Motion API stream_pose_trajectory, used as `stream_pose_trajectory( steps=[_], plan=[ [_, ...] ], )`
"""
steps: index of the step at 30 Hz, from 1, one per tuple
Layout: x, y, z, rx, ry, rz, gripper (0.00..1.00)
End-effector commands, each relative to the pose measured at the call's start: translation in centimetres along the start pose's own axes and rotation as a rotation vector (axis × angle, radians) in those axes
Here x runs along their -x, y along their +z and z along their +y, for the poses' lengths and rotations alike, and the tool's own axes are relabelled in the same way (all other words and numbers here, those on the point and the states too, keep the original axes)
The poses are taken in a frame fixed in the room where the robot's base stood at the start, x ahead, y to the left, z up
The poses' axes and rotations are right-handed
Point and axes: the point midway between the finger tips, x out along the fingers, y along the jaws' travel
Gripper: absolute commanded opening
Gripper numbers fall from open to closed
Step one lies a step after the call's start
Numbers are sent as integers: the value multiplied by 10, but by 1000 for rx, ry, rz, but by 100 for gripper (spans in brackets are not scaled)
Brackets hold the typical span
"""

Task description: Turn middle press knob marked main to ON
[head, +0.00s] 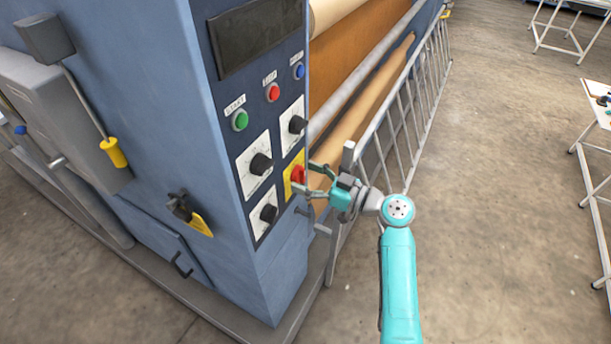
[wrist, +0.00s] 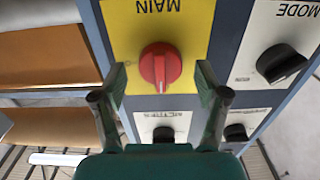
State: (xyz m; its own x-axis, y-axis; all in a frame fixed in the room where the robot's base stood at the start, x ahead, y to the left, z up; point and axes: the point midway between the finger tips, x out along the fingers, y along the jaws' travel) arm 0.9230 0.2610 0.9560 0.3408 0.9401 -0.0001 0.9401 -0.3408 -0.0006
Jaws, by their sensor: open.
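The red main knob (head: 298,174) sits on a yellow plate (head: 287,187) on the blue press's control panel. In the wrist view the red knob (wrist: 160,67) is at centre, on the yellow plate (wrist: 195,30), whose MAIN label appears upside down. The knob's raised grip runs roughly vertically in that view. My gripper (head: 307,179) is open at the plate. In the wrist view its fingertips (wrist: 163,84) are left and right of the knob, with a visible gap on each side. The ON and OFF marks cannot be read.
Black knobs (head: 262,164) on white plates surround the yellow plate. Green (head: 239,120), red (head: 272,92) and blue (head: 298,71) buttons are above. A grey guard rail (head: 408,110) runs beside the press rollers. Open floor lies to the right, with tables (head: 600,100) at the far right.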

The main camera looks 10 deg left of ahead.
Motion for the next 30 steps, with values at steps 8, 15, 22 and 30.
stream_pose_trajectory(
  steps=[8, 15, 22, 30],
  plan=[
    [-6, 0, 0, 1, 1, 0, 74],
    [-5, 0, 0, 1, 1, 0, 38],
    [-5, 0, 0, 0, 0, 0, 14],
    [-5, 0, 0, -54, 0, 0, 14]
  ],
)
